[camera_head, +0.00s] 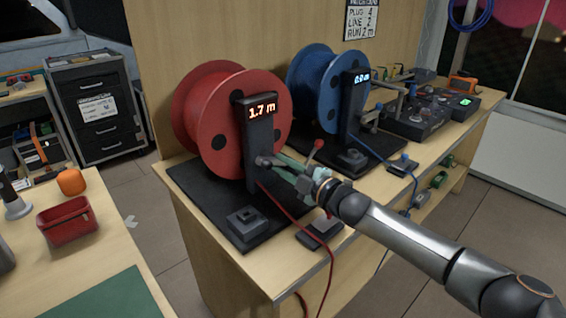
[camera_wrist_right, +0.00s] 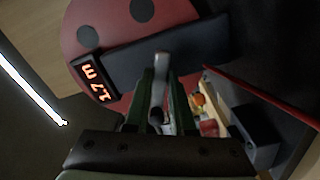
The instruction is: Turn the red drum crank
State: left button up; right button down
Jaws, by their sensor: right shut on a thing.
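The red drum (camera_head: 205,115) stands on a black base (camera_head: 215,222), behind a black post whose display (camera_head: 262,110) reads 1.7 m. The grey crank (camera_head: 264,161) sits on the front of the post, below the display. My right gripper (camera_head: 285,170) reaches in from the right, its greenish fingers at the crank. In the right wrist view, the fingers (camera_wrist_right: 162,92) stand either side of the crank's grey arm (camera_wrist_right: 161,66), shut on its dark handle (camera_wrist_right: 156,116), which is partly hidden between them. My left gripper is not in view.
A red line (camera_head: 287,213) runs from the post over the bench edge. A red-knobbed lever (camera_head: 318,145) stands just behind my gripper. A blue drum (camera_head: 312,85) with its own post stands to the right. A red bin (camera_head: 66,220) is on the left table.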

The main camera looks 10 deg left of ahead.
dwell(0.4)
jog(key=c, duration=0.8)
grip_release()
jog(key=shift+o, duration=0.2)
jog(key=shift+s+d+m, duration=0.3)
jog(key=shift+d, duration=0.1)
jog(key=p+v, duration=0.2)
jog(key=v, duration=0.9)
jog(key=shift+s+d, duration=0.2)
